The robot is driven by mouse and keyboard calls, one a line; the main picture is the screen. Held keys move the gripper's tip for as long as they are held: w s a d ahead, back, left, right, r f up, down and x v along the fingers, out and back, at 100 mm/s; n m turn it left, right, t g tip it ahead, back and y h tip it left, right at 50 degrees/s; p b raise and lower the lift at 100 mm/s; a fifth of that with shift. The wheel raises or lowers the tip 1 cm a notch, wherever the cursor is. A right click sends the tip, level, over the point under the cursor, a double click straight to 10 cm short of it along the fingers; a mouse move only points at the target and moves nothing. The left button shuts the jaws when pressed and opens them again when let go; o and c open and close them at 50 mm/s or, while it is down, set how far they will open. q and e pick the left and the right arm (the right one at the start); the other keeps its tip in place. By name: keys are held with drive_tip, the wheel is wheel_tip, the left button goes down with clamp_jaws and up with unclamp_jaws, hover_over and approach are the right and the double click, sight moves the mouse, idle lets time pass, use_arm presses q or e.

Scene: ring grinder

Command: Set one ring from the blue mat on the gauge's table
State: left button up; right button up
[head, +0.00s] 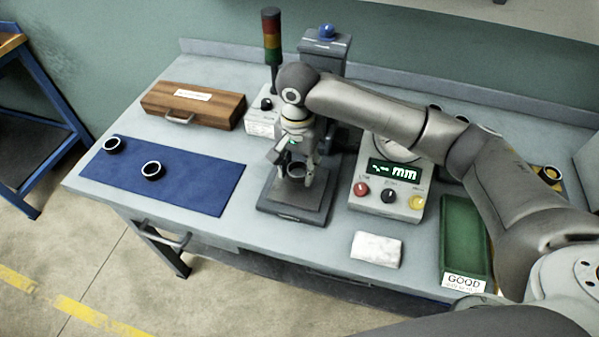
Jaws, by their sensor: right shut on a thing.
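The blue mat (205,190) lies on the left part of the bench and holds two dark rings: one ring (112,145) near its left edge and another ring (152,170) near its middle. My right gripper (298,172) points down over the gauge's dark base (290,211). It is shut on a dark ring (297,169), mostly hidden between the fingers. A round dark piece (293,187), seemingly the gauge's table, shows just below; I cannot tell whether the held ring touches it. The gauge's column (325,52) stands behind my arm. My left gripper is not in view.
A readout box (390,190) showing dashes and "mm" stands right of the base. A white cloth (376,249), a green GOOD tray (463,235), a wooden case (194,104) and a signal lamp (271,40) are nearby. Bare bench lies between mat and base.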

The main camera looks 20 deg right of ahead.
drive_tip(key=f, duration=0.2)
drive_tip(key=f+p, duration=0.1)
drive_tip(key=shift+w+d+f, duration=0.1)
drive_tip(key=shift+w+d, duration=0.15)
drive_tip(key=shift+d, duration=0.1)
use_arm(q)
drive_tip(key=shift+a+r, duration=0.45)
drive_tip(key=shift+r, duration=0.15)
use_arm(e)
drive_tip(key=shift+f, duration=0.35)
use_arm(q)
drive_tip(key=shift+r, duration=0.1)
use_arm(e)
drive_tip(key=shift+a+f, duration=0.1)
drive_tip(key=o, duration=1.1)
use_arm(q)
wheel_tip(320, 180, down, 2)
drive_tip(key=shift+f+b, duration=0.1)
drive_tip(key=shift+b, duration=0.8)
use_arm(e)
wheel_tip(320, 180, up, 12)
drive_tip(key=shift+r, duration=0.15)
